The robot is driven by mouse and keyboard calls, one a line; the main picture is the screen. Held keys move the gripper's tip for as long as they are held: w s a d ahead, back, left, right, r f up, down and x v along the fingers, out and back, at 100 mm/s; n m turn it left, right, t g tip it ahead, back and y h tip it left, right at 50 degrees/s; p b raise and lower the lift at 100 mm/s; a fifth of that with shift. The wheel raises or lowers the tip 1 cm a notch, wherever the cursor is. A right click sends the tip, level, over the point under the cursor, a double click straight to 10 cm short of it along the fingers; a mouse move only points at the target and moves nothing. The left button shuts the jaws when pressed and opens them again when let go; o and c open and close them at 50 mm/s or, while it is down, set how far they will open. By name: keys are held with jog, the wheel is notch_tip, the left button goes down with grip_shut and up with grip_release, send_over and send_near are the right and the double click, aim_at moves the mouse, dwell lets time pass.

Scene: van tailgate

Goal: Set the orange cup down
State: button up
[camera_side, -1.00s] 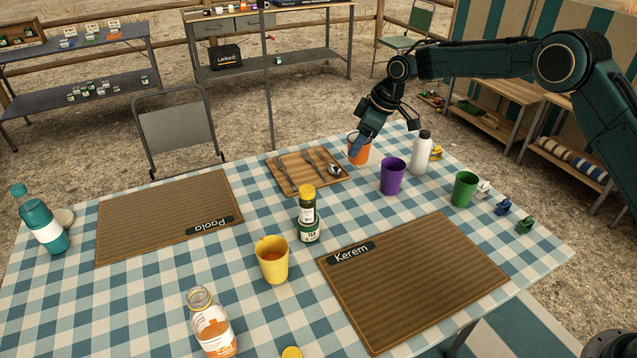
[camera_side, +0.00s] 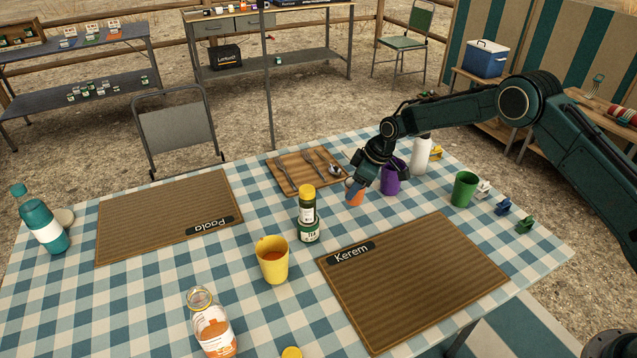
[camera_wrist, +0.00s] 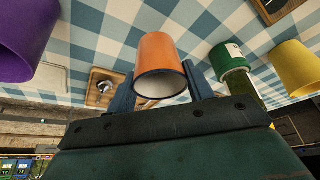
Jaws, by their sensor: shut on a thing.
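The orange cup (camera_side: 355,194) is over the checked table, between the wooden tray and the Kerem mat, partly hidden by my gripper (camera_side: 361,183). In the wrist view the orange cup (camera_wrist: 160,60) sits between the two fingers of my gripper (camera_wrist: 160,88), which is shut on it. The cup's pale inside shows at the rim facing the camera. Whether its base touches the cloth cannot be told.
A purple cup (camera_side: 391,178) stands close right of my gripper, with a white bottle (camera_side: 421,156) behind. The wooden tray (camera_side: 285,160) holds cutlery. Bare cloth lies before the cup.

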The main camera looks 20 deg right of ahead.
jog(key=shift+f, duration=0.1)
jog(key=shift+f, duration=2.05)
jog(key=shift+f, duration=0.1)
jog(key=o, duration=1)
jog(key=shift+v, duration=6.15)
